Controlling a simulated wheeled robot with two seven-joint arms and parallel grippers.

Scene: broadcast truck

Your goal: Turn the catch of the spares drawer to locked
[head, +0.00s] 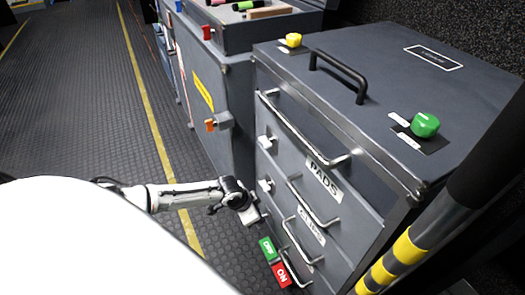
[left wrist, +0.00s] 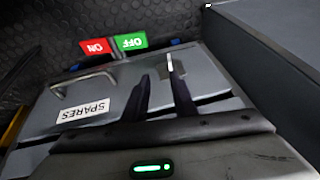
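The spares drawer (left wrist: 120,88) is a grey front with a metal bar handle and a white SPARES label, seen upside down in the left wrist view. In the left wrist view, the two dark fingers of my left gripper (left wrist: 159,70) stand apart over the drawer front. A small pale piece (left wrist: 170,63), perhaps the drawer's catch, shows at the right fingertip. I cannot tell whether the finger touches it or which way it is turned. My right gripper is not in view.
Above are the PADS drawer (head: 310,160) and CLIPS drawer (head: 300,205), each with a white catch at its left. A green OFF plate (head: 267,248) and red ON plate (head: 282,275) lie low beside the cabinet. A yellow-banded pole (head: 400,255) stands right. Floor at left is clear.

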